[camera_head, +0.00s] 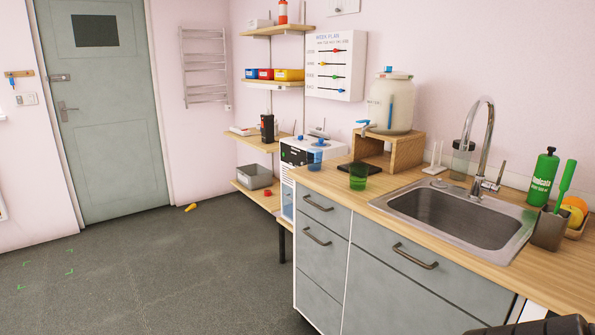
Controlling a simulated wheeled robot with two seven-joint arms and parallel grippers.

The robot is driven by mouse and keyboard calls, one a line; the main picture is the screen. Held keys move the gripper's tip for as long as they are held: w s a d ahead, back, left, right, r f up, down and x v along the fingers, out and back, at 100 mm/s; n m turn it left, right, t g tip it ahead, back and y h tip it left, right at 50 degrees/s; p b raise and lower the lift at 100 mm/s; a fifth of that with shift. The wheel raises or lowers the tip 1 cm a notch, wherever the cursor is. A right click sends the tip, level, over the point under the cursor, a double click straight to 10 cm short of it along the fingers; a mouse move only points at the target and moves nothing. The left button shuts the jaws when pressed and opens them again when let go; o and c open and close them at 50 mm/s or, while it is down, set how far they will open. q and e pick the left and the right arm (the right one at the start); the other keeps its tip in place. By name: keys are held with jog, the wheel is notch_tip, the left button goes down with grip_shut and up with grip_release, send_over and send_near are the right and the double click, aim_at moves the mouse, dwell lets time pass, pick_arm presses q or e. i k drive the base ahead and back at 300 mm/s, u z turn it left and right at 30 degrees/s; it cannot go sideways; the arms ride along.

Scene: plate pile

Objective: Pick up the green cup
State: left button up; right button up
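The green cup (359,177) is a translucent green tumbler. It stands upright on the wooden counter (330,186), near its left front edge and left of the sink. A blue translucent cup (315,160) stands to its left, near the counter's left end. Neither of my grippers shows. A dark shape cuts in at the bottom right corner, perhaps part of my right arm, with no fingertips visible.
A sink (455,214) with a tall faucet is set into the counter. Behind the green cup are a dark flat pad (352,168) and a wooden stand (390,150) with a drink dispenser (390,103). A green bottle (543,180) stands right. The floor at left is mostly clear.

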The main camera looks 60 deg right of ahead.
aim_at(358, 172)
jog(key=z, duration=0.6)
jog(key=i, duration=1.3)
jog(key=z, duration=1.15)
